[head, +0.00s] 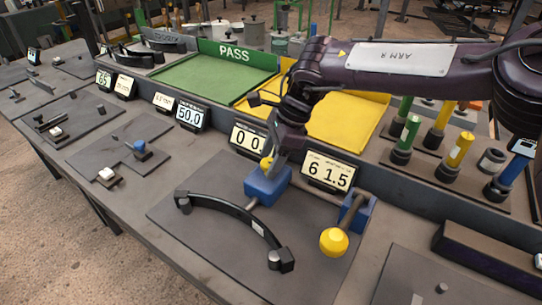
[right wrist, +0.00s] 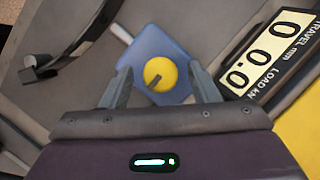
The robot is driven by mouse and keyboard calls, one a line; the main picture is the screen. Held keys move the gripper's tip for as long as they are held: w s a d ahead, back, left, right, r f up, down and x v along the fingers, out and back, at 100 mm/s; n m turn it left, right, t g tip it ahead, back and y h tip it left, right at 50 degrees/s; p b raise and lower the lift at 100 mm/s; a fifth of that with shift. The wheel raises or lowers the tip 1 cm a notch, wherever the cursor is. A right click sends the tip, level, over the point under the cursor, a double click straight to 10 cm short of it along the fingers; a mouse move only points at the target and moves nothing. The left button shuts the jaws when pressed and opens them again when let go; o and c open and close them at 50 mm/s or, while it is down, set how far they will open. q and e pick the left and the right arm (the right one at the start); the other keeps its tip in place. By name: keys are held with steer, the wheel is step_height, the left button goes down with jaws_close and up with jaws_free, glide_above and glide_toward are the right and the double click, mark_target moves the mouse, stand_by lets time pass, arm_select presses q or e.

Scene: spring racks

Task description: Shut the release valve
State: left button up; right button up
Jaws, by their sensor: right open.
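The release valve appears to be a round yellow knob (right wrist: 160,73) with a dark pointer mark, on top of a blue block (right wrist: 150,45). In the head view the blue block (head: 266,186) stands on a dark plate, and the yellow knob (head: 265,163) is partly hidden by my right gripper (head: 275,160). My right gripper is open and points down over the block. In the right wrist view its two fingers (right wrist: 163,85) stand apart, one on each side of the knob. I cannot tell whether they touch it. My left gripper is not in view.
A yellow ball-ended lever (head: 334,241) by a second blue block (head: 356,213) is at the right. A curved black leaf spring (head: 232,218) lies on the plate. Displays read 0 0 (head: 248,138) and 61.5 (head: 328,174) behind. Green (head: 205,78) and yellow (head: 345,118) trays lie beyond.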

steer(key=c, duration=1)
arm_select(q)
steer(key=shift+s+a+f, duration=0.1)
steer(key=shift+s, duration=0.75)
arm_select(e)
steer(key=shift+o, duration=0.2)
